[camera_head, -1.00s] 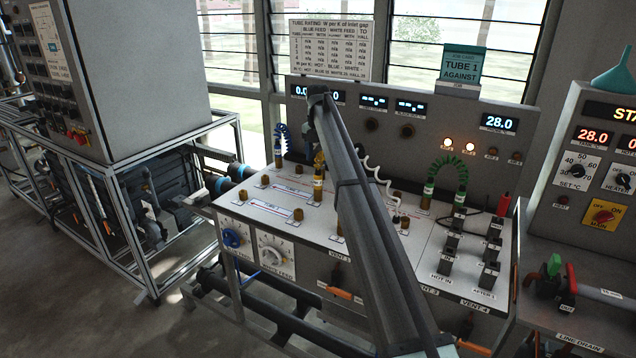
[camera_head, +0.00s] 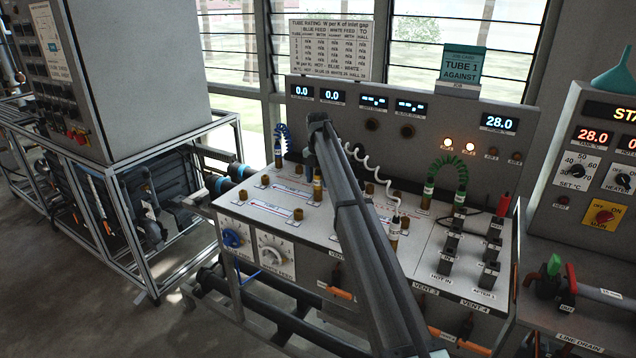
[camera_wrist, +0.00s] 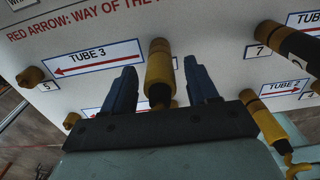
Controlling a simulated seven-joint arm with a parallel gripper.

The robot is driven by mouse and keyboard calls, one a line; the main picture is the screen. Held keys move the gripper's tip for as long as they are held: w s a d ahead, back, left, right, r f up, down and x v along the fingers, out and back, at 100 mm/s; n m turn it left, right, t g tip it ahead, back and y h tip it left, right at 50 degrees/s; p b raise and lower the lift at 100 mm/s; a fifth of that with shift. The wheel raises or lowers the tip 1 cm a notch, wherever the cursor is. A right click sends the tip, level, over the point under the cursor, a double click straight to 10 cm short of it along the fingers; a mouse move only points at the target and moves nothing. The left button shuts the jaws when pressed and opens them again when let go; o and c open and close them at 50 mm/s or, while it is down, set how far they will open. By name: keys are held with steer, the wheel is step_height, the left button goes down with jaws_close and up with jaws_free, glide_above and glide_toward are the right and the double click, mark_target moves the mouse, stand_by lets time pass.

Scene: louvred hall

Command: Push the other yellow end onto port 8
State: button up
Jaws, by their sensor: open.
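In the wrist view my gripper (camera_wrist: 162,88) is open. Its two blue fingers stand on either side of a yellow-brown hose end (camera_wrist: 159,72), with a gap visible at each side. The panel label by that end is hidden, so I cannot tell its port. A second yellow end (camera_wrist: 268,118), with yellow hose below it, stands by the TUBE 2 label on the right. In the head view a yellow end (camera_head: 317,188) stands upright left of my arm. I can read no port 8 label.
A dark hose end with a brass sleeve (camera_wrist: 297,48) lies close to the right, by the label 7. Bare brass port 5 (camera_wrist: 33,77) is at the left. In the head view a white coiled hose (camera_head: 377,178) and a green hose (camera_head: 447,168) stand right of my arm.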

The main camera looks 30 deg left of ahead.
steer(key=shift+f, duration=0.6)
jaws_close()
stand_by(0.3)
stand_by(0.9)
